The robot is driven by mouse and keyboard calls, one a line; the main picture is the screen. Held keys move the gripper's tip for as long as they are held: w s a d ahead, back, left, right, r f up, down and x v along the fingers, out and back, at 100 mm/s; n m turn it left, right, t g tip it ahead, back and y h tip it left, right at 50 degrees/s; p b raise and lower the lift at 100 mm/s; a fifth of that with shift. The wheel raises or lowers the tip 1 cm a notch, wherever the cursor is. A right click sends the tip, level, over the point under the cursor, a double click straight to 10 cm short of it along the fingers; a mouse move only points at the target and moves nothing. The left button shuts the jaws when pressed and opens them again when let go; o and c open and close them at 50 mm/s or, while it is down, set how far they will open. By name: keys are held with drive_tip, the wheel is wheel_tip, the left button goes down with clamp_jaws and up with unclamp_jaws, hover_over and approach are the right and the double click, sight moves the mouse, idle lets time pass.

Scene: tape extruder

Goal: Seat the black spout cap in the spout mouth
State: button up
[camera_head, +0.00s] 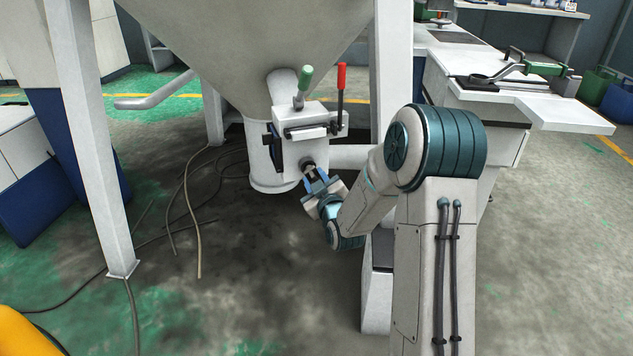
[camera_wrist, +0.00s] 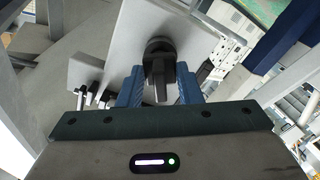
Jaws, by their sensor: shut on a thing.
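The black spout cap (camera_wrist: 158,60) shows in the wrist view between the blue fingers of my gripper (camera_wrist: 159,88). My gripper is shut on the cap's grip. The cap's round part is against or just in front of the pale plate that faces me, and it covers the spout mouth, so I cannot tell how deep it sits. In the head view the cap (camera_head: 308,164) is a small dark round shape at the lower part of the white spout block (camera_head: 287,154), with my gripper (camera_head: 318,182) at its lower right.
A green-handled lever (camera_head: 305,79) and a red-handled lever (camera_head: 341,78) stand above the block. The hopper cone (camera_head: 250,45) hangs overhead. A white frame leg (camera_head: 95,140) stands at left. Cables (camera_head: 190,200) lie on the floor. A workbench (camera_head: 480,75) is at right.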

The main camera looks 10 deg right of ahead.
drive_tip(key=shift+w+a, duration=0.1)
drive_tip(key=shift+w, duration=0.85)
drive_tip(key=o, duration=1)
drive_tip(key=shift+o, duration=0.2)
drive_tip(key=s+d+p, duration=0.1)
drive_tip(key=s+p, duration=0.2)
drive_tip(key=s, duration=1)
drive_tip(key=shift+s+d, duration=0.35)
